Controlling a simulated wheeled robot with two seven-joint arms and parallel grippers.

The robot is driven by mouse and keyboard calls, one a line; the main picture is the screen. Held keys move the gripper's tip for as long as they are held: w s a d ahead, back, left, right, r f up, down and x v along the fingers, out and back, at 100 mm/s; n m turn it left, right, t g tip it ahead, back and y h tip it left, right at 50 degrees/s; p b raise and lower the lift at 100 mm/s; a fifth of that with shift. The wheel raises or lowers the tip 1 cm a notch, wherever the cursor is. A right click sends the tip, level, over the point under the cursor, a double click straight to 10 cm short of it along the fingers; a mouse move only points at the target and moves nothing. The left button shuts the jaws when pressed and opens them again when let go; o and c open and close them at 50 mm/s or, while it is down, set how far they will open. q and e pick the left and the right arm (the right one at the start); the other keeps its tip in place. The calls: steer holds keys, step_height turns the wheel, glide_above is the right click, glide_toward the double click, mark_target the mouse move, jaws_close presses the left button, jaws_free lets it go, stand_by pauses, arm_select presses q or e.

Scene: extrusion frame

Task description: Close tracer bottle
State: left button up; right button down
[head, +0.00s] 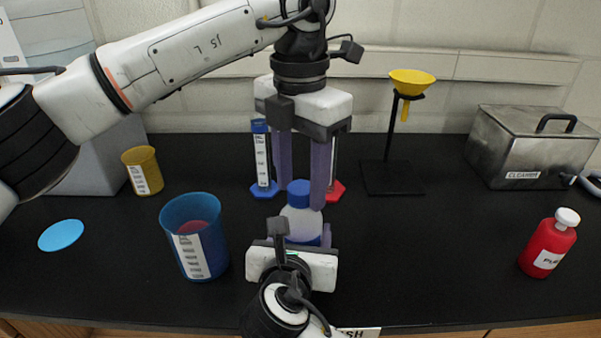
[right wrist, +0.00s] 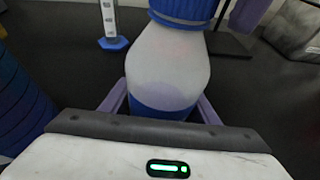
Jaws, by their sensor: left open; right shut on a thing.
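The tracer bottle (head: 301,222) is white with a blue cap (head: 299,193) on its neck and stands upright at the middle of the bench. In the right wrist view the white bottle body (right wrist: 168,65) has a blue lower part, and the blue cap (right wrist: 185,8) is cut off by the top edge. My right gripper (head: 297,236) is shut around the bottle from the front, low on its body. My left gripper (head: 303,185) points down from above, its purple fingers open on either side of the cap. I cannot tell whether the fingers touch the cap.
A blue beaker (head: 196,237) with reddish contents stands left of the bottle. Two cylinders, blue-based (head: 263,165) and red-based (head: 335,190), stand behind. A funnel stand (head: 391,178), steel box (head: 530,147), red bottle (head: 549,243), yellow beaker (head: 143,170) and blue disc (head: 61,235) stand farther out.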

arm_select(q)
steer(key=c, duration=1.1)
steer(key=o, duration=1.2)
step_height(320, 180, up, 12)
steer(key=shift+r, duration=0.1)
arm_select(e)
steer(key=c, duration=0.6)
jaws_free()
